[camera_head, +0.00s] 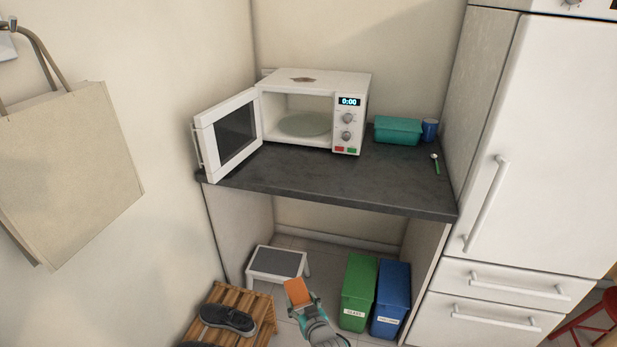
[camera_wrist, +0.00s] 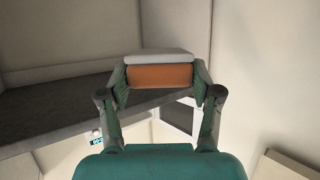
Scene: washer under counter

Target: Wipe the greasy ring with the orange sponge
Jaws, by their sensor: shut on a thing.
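The orange sponge (camera_head: 298,292) is held in my gripper (camera_head: 306,309), low in front of the counter and well below its top. In the wrist view the sponge (camera_wrist: 160,77) has an orange layer and a pale grey layer. The fingers of my gripper (camera_wrist: 160,84) press on its two ends. A small brownish, irregular mark (camera_head: 303,79) lies on top of the white microwave (camera_head: 325,84); I cannot tell for sure that it is the greasy ring. The sponge is far from this mark.
The microwave door (camera_head: 229,130) stands open to the left. A teal container (camera_head: 398,131), a blue cup (camera_head: 430,130) and a green-handled utensil (camera_head: 436,164) occupy the right of the dark counter (camera_head: 340,185). Below are a stool (camera_head: 277,263), green bin (camera_head: 358,290) and blue bin (camera_head: 392,295).

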